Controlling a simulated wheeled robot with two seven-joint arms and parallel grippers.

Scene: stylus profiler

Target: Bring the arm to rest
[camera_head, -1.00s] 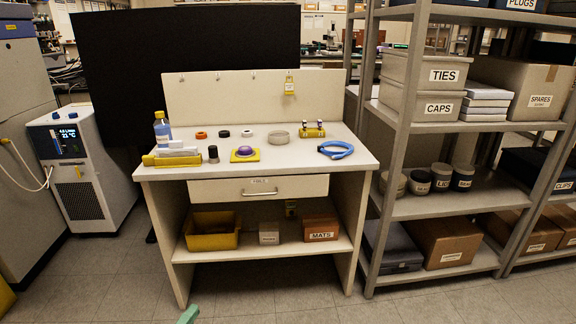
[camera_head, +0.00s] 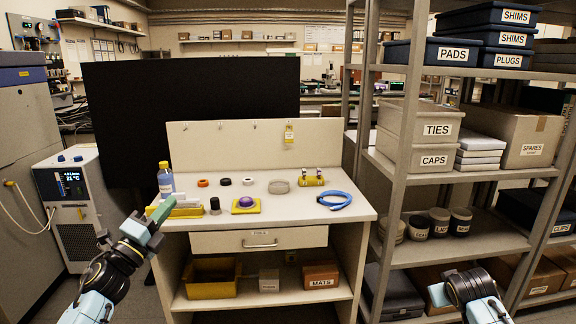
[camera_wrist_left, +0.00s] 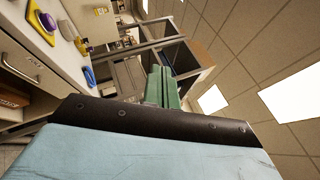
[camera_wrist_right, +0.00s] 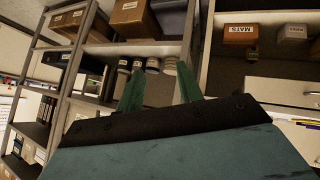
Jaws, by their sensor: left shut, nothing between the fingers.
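My left gripper (camera_head: 153,222) is raised in front of the left edge of the workbench (camera_head: 250,222) in the head view. Its green fingers are together and hold nothing; they also show pressed together in the left wrist view (camera_wrist_left: 162,88). My right arm shows at the lower right of the head view, in front of the shelf, with its fingers out of sight there. In the right wrist view the green fingers of my right gripper (camera_wrist_right: 158,92) stand wide apart with nothing between them.
On the bench are a blue bottle (camera_head: 166,181), a blue cable coil (camera_head: 335,201), a purple item on a yellow base (camera_head: 245,203) and small rings. A shelving unit (camera_head: 392,170) stands at right, a chiller (camera_head: 72,205) at left.

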